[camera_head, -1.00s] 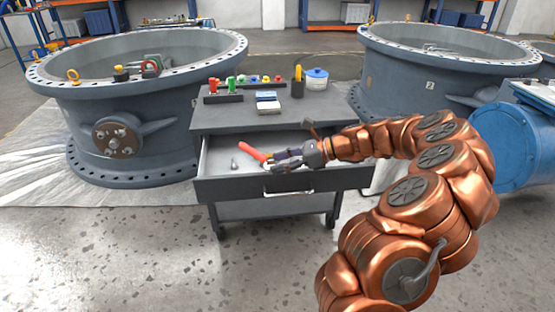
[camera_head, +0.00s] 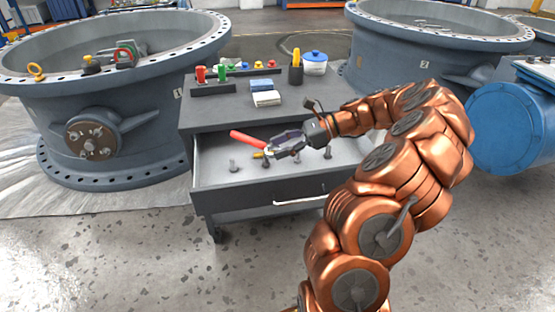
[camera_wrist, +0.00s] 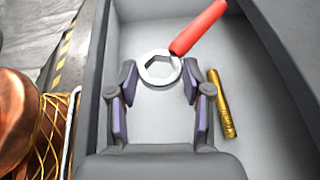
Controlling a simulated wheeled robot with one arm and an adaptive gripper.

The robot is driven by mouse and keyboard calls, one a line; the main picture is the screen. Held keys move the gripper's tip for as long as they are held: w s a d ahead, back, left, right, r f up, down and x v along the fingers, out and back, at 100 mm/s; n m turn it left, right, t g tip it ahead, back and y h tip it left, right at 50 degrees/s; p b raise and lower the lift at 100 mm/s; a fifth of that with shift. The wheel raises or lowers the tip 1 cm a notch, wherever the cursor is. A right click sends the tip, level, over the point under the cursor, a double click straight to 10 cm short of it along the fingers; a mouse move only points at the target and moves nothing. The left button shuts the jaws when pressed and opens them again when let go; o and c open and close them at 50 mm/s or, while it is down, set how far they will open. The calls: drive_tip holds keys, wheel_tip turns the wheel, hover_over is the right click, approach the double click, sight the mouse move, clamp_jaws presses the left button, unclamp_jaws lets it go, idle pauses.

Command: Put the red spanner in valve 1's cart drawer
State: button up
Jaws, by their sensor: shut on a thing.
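The red spanner (camera_head: 248,139) has a red handle and a silver ring head. My gripper (camera_head: 288,145) is shut on its ring head, over the open drawer (camera_head: 210,178) of the grey cart. In the wrist view the spanner (camera_wrist: 200,27) has its ring between my gripper's fingertips (camera_wrist: 160,82), its handle pointing up and right. The drawer's pale floor (camera_wrist: 215,60) lies below it; I cannot tell the height between them. Valve 1 (camera_head: 130,95) is the large grey valve at left, marked 1, beside the cart.
Several dark bolts (camera_head: 232,165) stand in the drawer. A brass rod (camera_wrist: 222,104) lies right of my gripper. Another grey valve (camera_head: 385,70) stands behind right.

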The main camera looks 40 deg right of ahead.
sight(282, 170)
wheel_tip(282, 170, down, 9)
drive_tip(key=b, duration=0.3)
drive_tip(key=shift+a, duration=0.15)
drive_tip(key=o, duration=1)
drive_tip(key=shift+o, duration=0.2)
drive_tip(key=shift+r, duration=0.1)
drive_tip(key=p+v, duration=0.4)
drive_tip(key=v, duration=0.8)
